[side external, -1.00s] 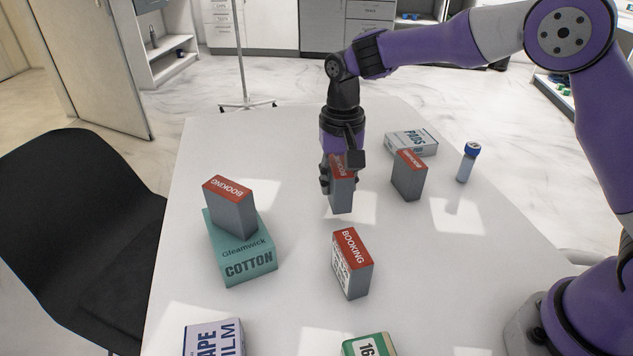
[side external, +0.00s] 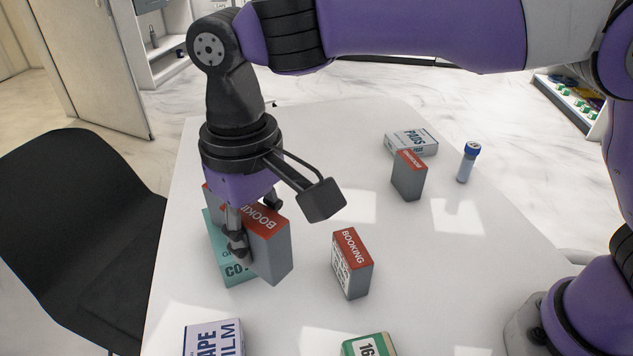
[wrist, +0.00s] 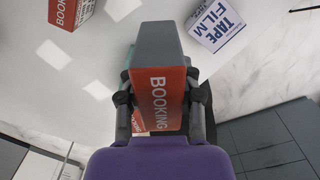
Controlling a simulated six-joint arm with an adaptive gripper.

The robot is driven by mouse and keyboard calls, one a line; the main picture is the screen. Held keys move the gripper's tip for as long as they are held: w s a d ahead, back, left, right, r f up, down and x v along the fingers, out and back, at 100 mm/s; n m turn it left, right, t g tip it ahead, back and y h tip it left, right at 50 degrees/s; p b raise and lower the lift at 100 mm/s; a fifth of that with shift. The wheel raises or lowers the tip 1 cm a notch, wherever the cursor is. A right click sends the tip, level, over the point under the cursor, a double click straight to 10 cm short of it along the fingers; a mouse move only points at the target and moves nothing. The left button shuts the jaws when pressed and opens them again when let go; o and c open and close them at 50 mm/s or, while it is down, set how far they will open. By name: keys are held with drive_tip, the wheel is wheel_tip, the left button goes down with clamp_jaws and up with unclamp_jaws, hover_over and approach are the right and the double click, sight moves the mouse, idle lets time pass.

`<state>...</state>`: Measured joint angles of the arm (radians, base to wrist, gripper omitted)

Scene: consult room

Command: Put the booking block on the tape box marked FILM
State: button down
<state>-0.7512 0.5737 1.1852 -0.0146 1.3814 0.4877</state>
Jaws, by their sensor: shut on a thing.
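My gripper (side external: 254,222) is shut on a grey booking block (side external: 274,256) with a red top, held in the air. In the side view it is in front of the teal COTTON box (side external: 228,262) and hides part of it. The held block (wrist: 158,96) also fills the middle of the wrist view. The tape box marked FILM (side external: 214,340) is pale with dark letters, at the bottom of the side view, cut by the edge. It shows in the wrist view (wrist: 215,24) beyond the held block, to the right, with its visible top bare.
Another booking block, mostly hidden, stands on the COTTON box. One booking block (side external: 352,264) stands mid-table and another (side external: 408,176) near the PADS box (side external: 411,142). A blue-capped vial (side external: 467,162) stands right. A green-topped box (side external: 369,345) is at the front edge of view.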

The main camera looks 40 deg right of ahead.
drive_tip(key=s+a+n, duration=0.4)
drive_tip(key=a+n, duration=0.1)
drive_tip(key=a, duration=0.2)
hover_over(235, 354)
drive_tip(key=shift+n, duration=0.4)
wheel_tip(235, 354, down, 8)
drive_tip(key=shift+r, duration=0.15)
drive_tip(key=c, duration=0.5)
unclamp_jaws()
